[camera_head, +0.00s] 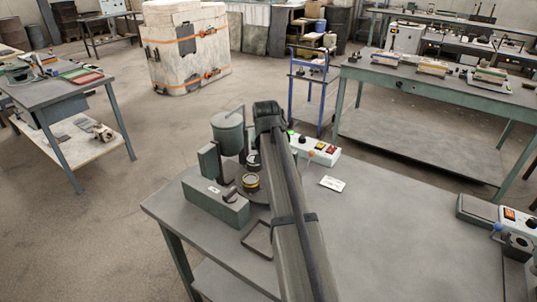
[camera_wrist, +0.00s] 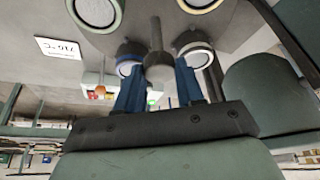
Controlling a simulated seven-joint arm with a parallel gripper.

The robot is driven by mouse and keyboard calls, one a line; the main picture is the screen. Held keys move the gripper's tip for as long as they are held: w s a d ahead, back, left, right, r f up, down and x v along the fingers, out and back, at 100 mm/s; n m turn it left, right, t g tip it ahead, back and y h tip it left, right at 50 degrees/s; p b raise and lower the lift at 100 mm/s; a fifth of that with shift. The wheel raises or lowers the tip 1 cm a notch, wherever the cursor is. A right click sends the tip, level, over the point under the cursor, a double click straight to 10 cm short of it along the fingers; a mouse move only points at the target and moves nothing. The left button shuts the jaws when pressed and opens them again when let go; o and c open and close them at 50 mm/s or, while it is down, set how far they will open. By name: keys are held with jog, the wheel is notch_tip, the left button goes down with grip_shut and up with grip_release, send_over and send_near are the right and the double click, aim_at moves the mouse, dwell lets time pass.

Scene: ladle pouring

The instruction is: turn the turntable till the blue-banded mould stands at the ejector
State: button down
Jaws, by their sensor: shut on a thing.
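My gripper (camera_wrist: 158,80) has blue fingers and is shut on a grey upright peg (camera_wrist: 155,38) among the moulds in the wrist view. Round moulds surround the peg: one at upper left (camera_wrist: 95,12), one at upper right (camera_wrist: 200,3), one right of the peg (camera_wrist: 194,46) and one behind the left finger (camera_wrist: 128,54). The last may have a bluish band, but the finger partly covers it. In the head view a yellow-banded mould (camera_head: 251,182) stands on the dark turntable (camera_head: 259,197). My arm hides much of the turntable there. I cannot tell which part is the ejector.
A green cylinder (camera_head: 228,132) and a green block (camera_head: 216,203) stand close left of the turntable. A control box (camera_head: 318,150) with coloured buttons and a white card (camera_head: 332,184) lie to the right. The table (camera_head: 400,235) is mostly bare at right.

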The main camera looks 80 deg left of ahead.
jog(key=shift+s+a+m+t, duration=0.15)
jog(key=shift+m+t, duration=0.55)
jog(key=shift+m, duration=1.3)
jog(key=shift+m+t+h, duration=0.5)
jog(key=shift+m+h, duration=0.3)
jog(key=shift+m, duration=1.1)
jog(key=shift+s+a+m+t+h, duration=0.1)
jog(key=shift+m+t+h, duration=0.2)
jog(key=shift+m, duration=0.75)
jog(key=shift+a+m+t+h, duration=0.1)
jog(key=shift+m+h, duration=0.3)
jog(key=shift+m, duration=0.65)
jog(key=shift+m+h, duration=0.3)
jog(key=shift+m, duration=0.6)
jog(key=shift+m+h, duration=0.3)
jog(key=shift+m, duration=0.3)
jog(key=c, duration=0.7)
grip_release()
jog(key=v, duration=1.4)
jog(key=shift+f, duration=0.1)
